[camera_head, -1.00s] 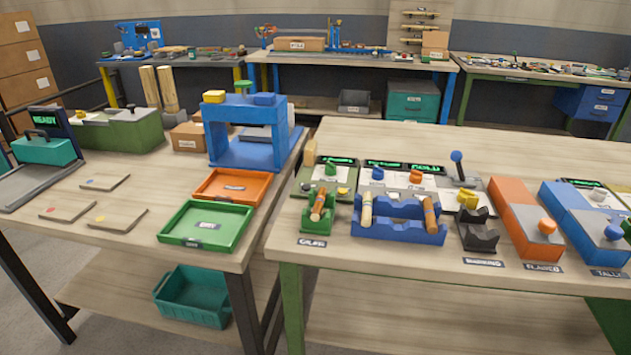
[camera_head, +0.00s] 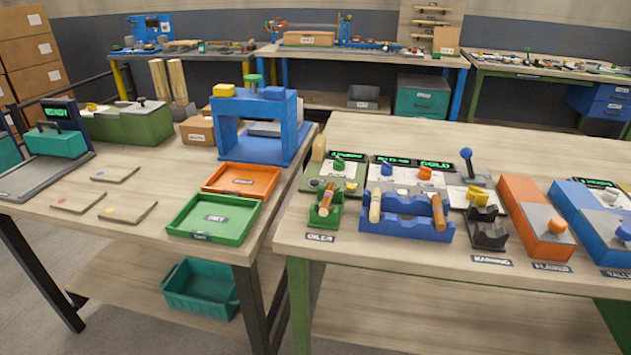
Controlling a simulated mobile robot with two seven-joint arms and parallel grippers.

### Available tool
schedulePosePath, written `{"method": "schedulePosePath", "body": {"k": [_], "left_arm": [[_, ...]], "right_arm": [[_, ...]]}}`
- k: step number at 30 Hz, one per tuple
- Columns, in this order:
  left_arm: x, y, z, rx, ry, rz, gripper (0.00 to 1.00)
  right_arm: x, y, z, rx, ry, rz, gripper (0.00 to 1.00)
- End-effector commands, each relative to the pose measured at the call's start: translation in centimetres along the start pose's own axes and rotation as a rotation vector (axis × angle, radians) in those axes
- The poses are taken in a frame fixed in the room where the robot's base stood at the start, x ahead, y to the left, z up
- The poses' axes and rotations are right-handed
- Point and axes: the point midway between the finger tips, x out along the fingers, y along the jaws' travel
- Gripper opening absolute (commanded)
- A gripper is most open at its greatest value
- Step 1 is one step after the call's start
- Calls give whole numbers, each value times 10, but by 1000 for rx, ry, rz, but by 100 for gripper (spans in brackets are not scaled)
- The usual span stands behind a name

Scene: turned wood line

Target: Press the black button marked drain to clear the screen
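No button marked drain can be made out; the small markings are too fine to read. Lit green screens stand at the back of the right table: one above the oiler station (camera_head: 349,157), a wide one (camera_head: 437,165) whose right part seems to read GOLD, and one at the far right (camera_head: 598,183). Another screen (camera_head: 57,110), at the left table's far left, seems to read READY. A green box (camera_head: 130,125) on the left table carries a yellow knob and a dark knob (camera_head: 141,102) on its pale top. Neither of my grippers is in view.
On the right table, a blue rack (camera_head: 405,228) holds turned wood pieces beside a black cradle (camera_head: 487,235) and orange (camera_head: 535,220) and blue boxes. The left table holds a green tray (camera_head: 213,237), an orange tray and a blue press frame. A dark gap separates the tables.

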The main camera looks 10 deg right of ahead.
Motion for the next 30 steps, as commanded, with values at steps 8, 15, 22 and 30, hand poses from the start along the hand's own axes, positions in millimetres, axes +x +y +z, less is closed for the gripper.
{"method": "schedulePosePath", "body": {"k": [8,15,22,30], "left_arm": [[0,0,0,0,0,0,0],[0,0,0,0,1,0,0],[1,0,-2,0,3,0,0],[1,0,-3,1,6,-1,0]], "right_arm": [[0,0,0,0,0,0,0],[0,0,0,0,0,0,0],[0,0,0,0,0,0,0],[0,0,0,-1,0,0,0]]}}
